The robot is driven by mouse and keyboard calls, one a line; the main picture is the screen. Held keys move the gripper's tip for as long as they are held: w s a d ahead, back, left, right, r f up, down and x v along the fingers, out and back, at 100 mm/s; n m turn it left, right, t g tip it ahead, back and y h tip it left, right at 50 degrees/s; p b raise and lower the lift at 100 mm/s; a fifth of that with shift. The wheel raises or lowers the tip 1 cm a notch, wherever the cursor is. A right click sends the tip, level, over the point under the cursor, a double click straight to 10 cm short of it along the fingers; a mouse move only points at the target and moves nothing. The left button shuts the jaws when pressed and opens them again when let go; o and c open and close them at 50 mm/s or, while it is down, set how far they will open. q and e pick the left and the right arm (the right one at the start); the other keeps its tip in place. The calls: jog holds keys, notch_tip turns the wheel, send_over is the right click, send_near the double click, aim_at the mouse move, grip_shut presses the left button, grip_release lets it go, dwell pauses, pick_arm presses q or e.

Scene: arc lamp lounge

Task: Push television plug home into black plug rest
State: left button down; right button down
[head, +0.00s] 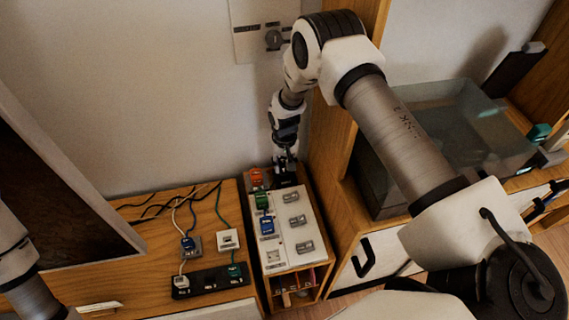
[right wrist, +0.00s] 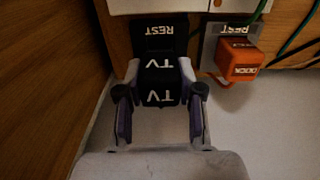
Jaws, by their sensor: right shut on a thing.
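The black television plug (right wrist: 160,97), lettered TV, is between the two fingers of my right gripper (right wrist: 160,112) in the right wrist view. The gripper is shut on it. The black plug rest (right wrist: 160,28), lettered REST, lies directly beyond the plug. Black meets black there, so I cannot tell how far the plug sits in it. In the head view my right gripper (head: 286,160) points down over the black rest (head: 285,179) at the back of the white-topped unit. The plug itself is hard to make out there. My left arm shows at the left edge; its gripper is out of view.
An orange plug (right wrist: 240,62) sits in a grey rest beside the black one. Green (head: 262,201) and blue (head: 267,225) plugs stand in front of it. A wooden panel stands close on the right. A black strip (head: 211,281) with plugs and cords lies left.

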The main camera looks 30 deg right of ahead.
aim_at(285, 170)
jog(key=shift+f+b, duration=1.25)
jog(key=shift+f, duration=0.35)
jog(key=c, duration=0.7)
grip_release()
jog(key=shift+o, duration=0.2)
notch_tip(285, 170, up, 12)
jog(key=shift+r, duration=0.1)
